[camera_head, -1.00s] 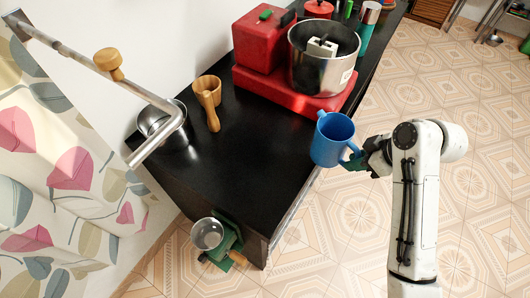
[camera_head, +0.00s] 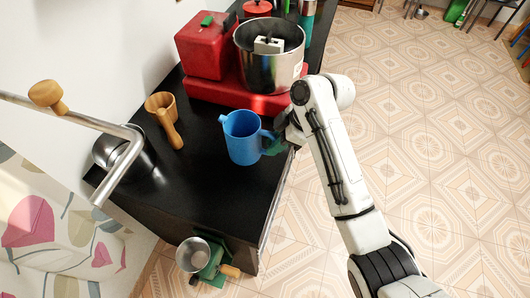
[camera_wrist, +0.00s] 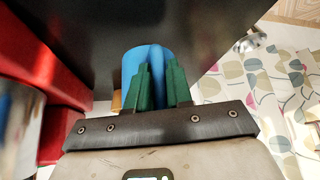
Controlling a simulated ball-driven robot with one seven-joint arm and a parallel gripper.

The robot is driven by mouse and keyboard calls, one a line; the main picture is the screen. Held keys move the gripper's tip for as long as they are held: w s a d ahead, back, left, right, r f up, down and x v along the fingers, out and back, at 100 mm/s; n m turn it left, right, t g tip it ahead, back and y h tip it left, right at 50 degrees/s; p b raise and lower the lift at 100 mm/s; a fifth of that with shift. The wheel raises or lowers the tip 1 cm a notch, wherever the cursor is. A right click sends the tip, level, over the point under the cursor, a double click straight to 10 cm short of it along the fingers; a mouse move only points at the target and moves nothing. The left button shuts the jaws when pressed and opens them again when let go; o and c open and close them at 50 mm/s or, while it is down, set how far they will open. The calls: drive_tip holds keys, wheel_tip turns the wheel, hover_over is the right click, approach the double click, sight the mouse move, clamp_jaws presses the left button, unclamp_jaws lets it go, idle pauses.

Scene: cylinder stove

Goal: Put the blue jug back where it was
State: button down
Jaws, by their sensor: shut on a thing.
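The blue jug (camera_head: 243,138) is upright over the black counter (camera_head: 215,190), near its right edge and in front of the red stove. I cannot tell whether its base touches the counter. My gripper (camera_head: 276,143) comes from the right and is shut on the jug's handle side. In the wrist view the jug (camera_wrist: 147,58) shows beyond my gripper's green fingers (camera_wrist: 162,88).
A metal pot (camera_head: 270,68) stands on the red stove (camera_head: 252,103) behind the jug. The counter's front middle is clear.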

sight(262, 152)
drive_tip(key=x, duration=0.3)
drive_tip(key=shift+w+a+f, duration=0.15)
drive_tip(key=shift+w+a, duration=0.05)
drive_tip(key=shift+a, duration=0.3)
drive_tip(key=shift+f+p, duration=0.55)
drive_tip(key=shift+f, duration=1.05)
drive_tip(key=c, duration=1)
unclamp_jaws()
